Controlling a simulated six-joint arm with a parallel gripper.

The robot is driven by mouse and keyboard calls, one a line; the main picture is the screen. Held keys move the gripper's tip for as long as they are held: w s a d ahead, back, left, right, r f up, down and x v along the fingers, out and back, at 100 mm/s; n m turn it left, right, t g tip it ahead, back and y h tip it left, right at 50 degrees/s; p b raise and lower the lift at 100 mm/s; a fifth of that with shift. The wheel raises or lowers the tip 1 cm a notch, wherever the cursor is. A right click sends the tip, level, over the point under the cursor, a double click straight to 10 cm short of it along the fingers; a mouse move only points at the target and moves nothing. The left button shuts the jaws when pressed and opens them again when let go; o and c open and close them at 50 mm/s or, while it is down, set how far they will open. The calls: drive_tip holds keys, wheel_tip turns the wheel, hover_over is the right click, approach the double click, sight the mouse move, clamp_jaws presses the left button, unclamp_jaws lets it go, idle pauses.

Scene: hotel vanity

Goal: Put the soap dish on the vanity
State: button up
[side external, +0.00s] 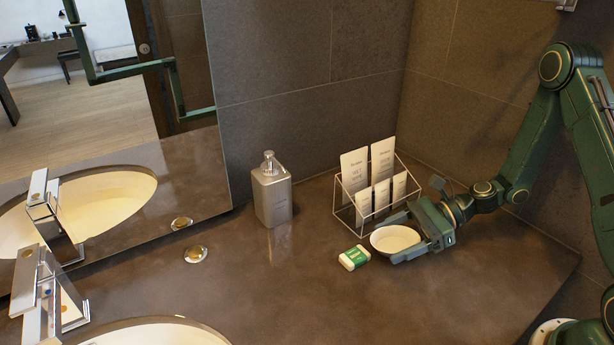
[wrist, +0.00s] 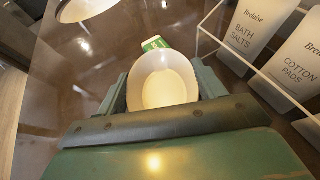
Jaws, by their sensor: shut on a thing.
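The soap dish is a white oval bowl (side external: 394,239), held between the fingers of my gripper (side external: 408,238) at the right of the vanity (side external: 340,300). In the wrist view the dish (wrist: 162,82) sits between both green fingers of my gripper (wrist: 163,92), with its open side showing and nothing in it. My gripper is shut on the dish. The dish is low, at or just above the vanity top; I cannot tell whether it touches.
A small green and white box (side external: 354,257) lies just left of the dish. A clear rack (side external: 345,212) with white packets stands close behind it. A metal soap dispenser (side external: 272,190), faucet (side external: 45,290) and sink (side external: 160,332) are further left. The front middle of the vanity is clear.

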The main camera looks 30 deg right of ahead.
drive_tip(key=shift+f, duration=0.55)
drive_tip(key=shift+f, duration=0.15)
drive_tip(key=o, duration=0.8)
drive_tip(key=shift+d+r, duration=0.1)
drive_tip(key=shift+r, duration=0.1)
drive_tip(key=shift+v, duration=3.65)
